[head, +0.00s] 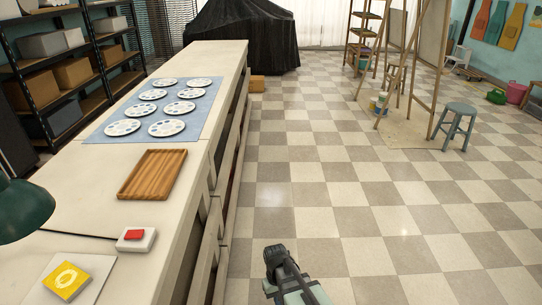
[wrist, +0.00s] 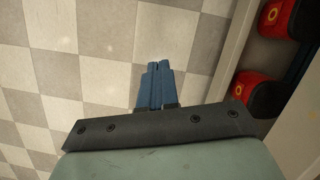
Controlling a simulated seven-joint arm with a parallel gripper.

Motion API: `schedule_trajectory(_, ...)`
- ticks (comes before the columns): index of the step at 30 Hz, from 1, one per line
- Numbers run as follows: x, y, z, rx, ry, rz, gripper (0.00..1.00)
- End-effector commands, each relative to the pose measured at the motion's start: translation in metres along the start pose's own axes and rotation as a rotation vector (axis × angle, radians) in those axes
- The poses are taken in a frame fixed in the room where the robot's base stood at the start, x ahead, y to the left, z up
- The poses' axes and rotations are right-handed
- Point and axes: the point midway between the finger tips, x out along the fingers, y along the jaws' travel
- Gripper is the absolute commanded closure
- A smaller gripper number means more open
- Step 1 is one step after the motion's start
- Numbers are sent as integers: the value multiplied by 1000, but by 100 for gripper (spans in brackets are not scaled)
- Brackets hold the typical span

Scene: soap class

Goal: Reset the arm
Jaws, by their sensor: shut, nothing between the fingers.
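My gripper (wrist: 158,84) is shut and empty, with its blue fingers together over the checkered floor in the wrist view. In the head view my arm shows at the bottom middle, just right of the long counter (head: 215,70) and clear of it; the fingertips are hard to make out there.
On the counter are a wooden tray (head: 153,174), several white palettes on a blue mat (head: 205,129), a white block with a red top (head: 136,238) and a yellow block (head: 67,281). A green lamp (head: 24,208) stands at left. Red items (wrist: 275,18) sit in the counter's side. The floor (head: 330,190) at right is open, up to easels and a stool (head: 458,110).

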Motion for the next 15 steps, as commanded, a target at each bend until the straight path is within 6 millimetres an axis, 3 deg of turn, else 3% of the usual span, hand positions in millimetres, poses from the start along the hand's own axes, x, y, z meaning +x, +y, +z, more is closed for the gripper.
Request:
schedule_trajectory(3,35,17,25,43,-40,-11,100)
schedule_trajectory(15,131,51,111,176,-162,-54,100)
